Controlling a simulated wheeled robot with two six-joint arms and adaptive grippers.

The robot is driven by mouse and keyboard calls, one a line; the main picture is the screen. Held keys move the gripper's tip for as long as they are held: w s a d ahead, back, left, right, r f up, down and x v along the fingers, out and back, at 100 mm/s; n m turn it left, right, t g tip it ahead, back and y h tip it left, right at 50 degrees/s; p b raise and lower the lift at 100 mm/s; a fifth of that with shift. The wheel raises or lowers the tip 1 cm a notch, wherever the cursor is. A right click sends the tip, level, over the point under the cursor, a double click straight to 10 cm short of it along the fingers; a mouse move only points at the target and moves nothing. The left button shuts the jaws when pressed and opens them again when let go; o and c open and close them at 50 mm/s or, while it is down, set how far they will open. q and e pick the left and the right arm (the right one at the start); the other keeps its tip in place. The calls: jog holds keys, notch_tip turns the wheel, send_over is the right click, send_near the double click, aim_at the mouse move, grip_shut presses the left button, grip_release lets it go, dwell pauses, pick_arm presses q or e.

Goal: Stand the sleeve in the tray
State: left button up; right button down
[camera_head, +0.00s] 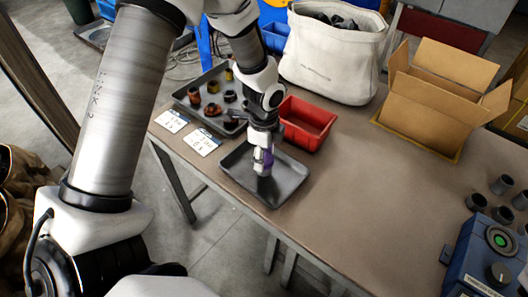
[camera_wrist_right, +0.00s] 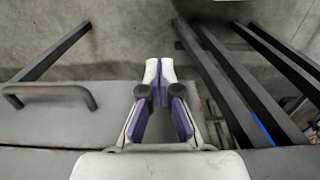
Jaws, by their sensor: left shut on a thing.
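The dark tray (camera_head: 290,185) lies near the front edge of the table in the head view. My left gripper (camera_head: 263,160) points down over the middle of this tray and is shut on a small grey sleeve (camera_head: 264,172). The sleeve looks roughly upright, with its upper part hidden by the fingers. I cannot tell whether its lower end touches the tray floor. My right gripper (camera_wrist_right: 160,95) shows only in the right wrist view.
A second dark tray (camera_head: 180,97) holds several brown and dark cylinders. A red bin (camera_head: 307,122) stands close behind my left gripper. A white bag (camera_head: 335,55) and an open cardboard box (camera_head: 430,110) stand behind. A blue control box (camera_head: 485,260) is at right. The middle right tabletop is clear.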

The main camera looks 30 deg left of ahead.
pick_arm(q)
jog(key=shift+f, duration=0.6)
dwell(0.5)
jog(key=o, duration=1.2)
jog(key=shift+o, duration=0.2)
jog(key=shift+r, duration=0.1)
notch_tip(320, 180, up, 12)
